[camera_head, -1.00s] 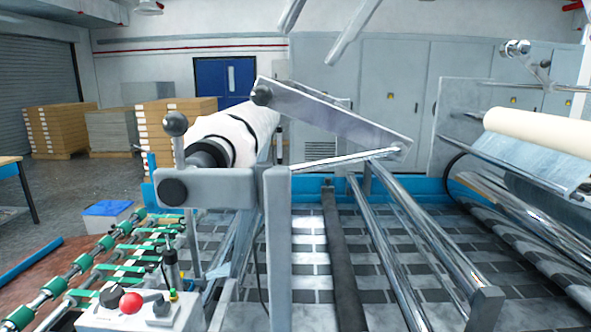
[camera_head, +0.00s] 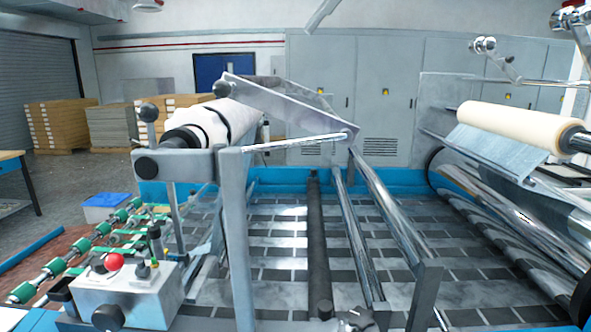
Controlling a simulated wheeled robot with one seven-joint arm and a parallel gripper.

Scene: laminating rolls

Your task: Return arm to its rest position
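A pale grey bar (camera_head: 323,14) hangs in from the top edge, right of centre. It looks like a finger of my gripper, but I cannot be sure. No second finger shows beside it, so any opening is hidden above the frame. Nothing is seen held by it, and it appears apart from the machine. A white film roll (camera_head: 215,124) sits on a shaft at the left of the laminating machine. A cream roll (camera_head: 525,128) lies on the right side with a grey sheet (camera_head: 500,150) hanging under it.
A control box (camera_head: 127,292) with a red button is at the lower left. A slanted metal arm (camera_head: 285,107) and upright post (camera_head: 238,235) stand in the middle, with chrome rods (camera_head: 385,210) to their right. Stacked boards (camera_head: 60,122) and grey cabinets (camera_head: 385,85) are behind.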

